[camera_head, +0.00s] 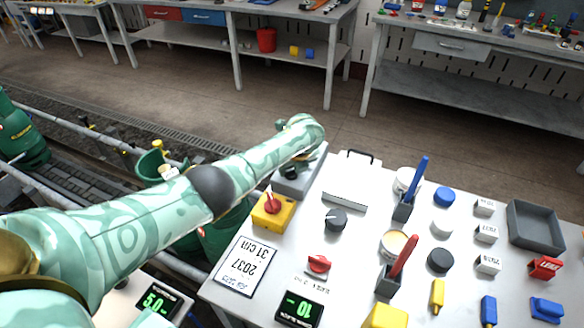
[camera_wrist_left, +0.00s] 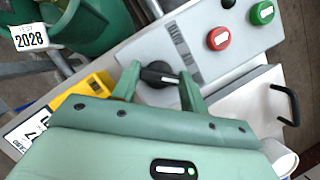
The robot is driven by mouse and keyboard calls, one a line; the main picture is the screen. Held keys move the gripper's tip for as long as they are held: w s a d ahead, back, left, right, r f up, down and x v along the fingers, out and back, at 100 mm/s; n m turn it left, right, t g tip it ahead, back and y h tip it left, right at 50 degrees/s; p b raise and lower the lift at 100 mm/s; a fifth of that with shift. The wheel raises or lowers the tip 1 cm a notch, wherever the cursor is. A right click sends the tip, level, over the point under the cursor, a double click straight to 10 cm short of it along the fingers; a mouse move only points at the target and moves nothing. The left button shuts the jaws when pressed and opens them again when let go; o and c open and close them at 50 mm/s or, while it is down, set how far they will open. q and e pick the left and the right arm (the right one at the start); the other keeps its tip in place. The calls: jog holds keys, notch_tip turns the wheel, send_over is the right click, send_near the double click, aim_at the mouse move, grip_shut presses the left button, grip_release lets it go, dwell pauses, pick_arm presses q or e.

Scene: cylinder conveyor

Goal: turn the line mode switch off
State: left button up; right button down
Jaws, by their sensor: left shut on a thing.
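A grey control box (camera_head: 296,183) stands at the table's far left corner; in the wrist view (camera_wrist_left: 195,62) it carries a black rotary switch (camera_wrist_left: 158,75), which I take for the line mode switch. My left gripper (camera_wrist_left: 158,84) has one finger on each side of the switch's black handle and is shut on it. The handle lies crosswise between the fingertips, with a white mark along it. In the head view my left forearm and wrist cover most of the gripper. My right gripper is out of view.
A red button (camera_wrist_left: 218,38) and a green button (camera_wrist_left: 262,12) sit beside the switch. A yellow box with a red knob (camera_head: 272,205), a black dial (camera_head: 335,219) and a red knob (camera_head: 318,264) are nearer.

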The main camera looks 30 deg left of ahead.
pick_arm(q)
jog(key=shift+d+f+n+g, duration=0.1)
jog(key=shift+n+g, duration=0.2)
jog(key=shift+n, duration=0.6)
jog(key=n+b, duration=0.1)
jog(key=n+g+b, duration=0.1)
jog(key=shift+w+f+n+y, duration=0.1)
jog(key=shift+f+n+y, duration=0.05)
jog(key=shift+n+y, duration=0.15)
jog(key=shift+n+g+b, duration=0.4)
jog(key=shift+n+b, duration=0.7)
jog(key=shift+b, duration=0.05)
jog(key=shift+n+g+b, duration=0.3)
jog(key=shift+n+b, duration=0.45)
jog(key=shift+n, duration=0.05)
jog(key=shift+r, duration=0.2)
jog(key=o, duration=1)
jog(key=shift+w, duration=0.1)
jog(key=shift+r, duration=0.1)
